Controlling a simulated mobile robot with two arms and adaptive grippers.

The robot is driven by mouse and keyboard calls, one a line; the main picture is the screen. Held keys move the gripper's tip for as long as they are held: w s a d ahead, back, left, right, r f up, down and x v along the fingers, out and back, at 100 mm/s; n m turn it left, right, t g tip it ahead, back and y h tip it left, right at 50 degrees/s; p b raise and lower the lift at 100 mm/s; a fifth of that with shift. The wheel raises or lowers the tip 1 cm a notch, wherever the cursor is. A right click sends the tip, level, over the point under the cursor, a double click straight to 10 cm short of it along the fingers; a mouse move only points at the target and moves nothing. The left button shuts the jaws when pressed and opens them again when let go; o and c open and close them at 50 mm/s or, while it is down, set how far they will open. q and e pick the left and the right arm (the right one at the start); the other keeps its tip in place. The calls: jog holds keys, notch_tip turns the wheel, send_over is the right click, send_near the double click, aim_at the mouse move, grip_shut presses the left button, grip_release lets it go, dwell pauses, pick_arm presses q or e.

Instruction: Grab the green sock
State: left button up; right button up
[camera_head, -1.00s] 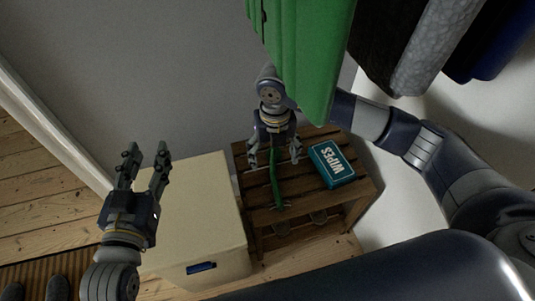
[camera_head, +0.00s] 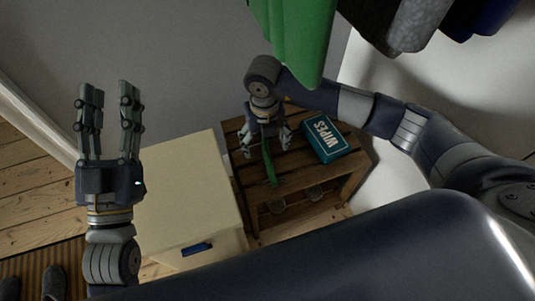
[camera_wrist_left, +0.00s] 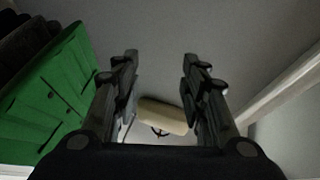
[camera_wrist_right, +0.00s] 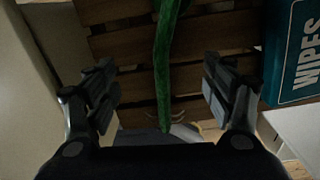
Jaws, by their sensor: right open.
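The green sock (camera_head: 270,172) lies long and narrow on the slatted wooden rack (camera_head: 298,183). In the right wrist view the sock (camera_wrist_right: 164,75) runs from the top edge down between the fingers. My right gripper (camera_head: 267,150) points down over the rack with its fingers open, one on each side of the sock. It hides part of the sock in the head view. I cannot tell its exact height above the slats. My left gripper (camera_head: 108,92) is open and empty, raised at the left, well away from the sock.
A teal wipes box (camera_head: 328,139) stands on the rack, right of my right gripper. A cream box (camera_head: 188,205) stands just left of the rack. Green clothing (camera_head: 295,40) and dark garments hang above. Shoes (camera_head: 41,283) sit on a mat at lower left.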

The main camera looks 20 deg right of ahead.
aim_at(266, 153)
notch_tip(266, 153, down, 3)
jog(key=shift+d+f+b, duration=0.1)
jog(key=shift+b, duration=0.45)
pick_arm(q)
jog(key=s+r+t+h, duration=0.1)
jog(key=s+r+t, duration=0.3)
jog(key=r, duration=0.1)
jog(key=shift+s+a+r+h, duration=0.25)
jog(key=shift+h, duration=0.05)
pick_arm(e)
jog(key=shift+f, duration=0.3)
jog(key=c, duration=1)
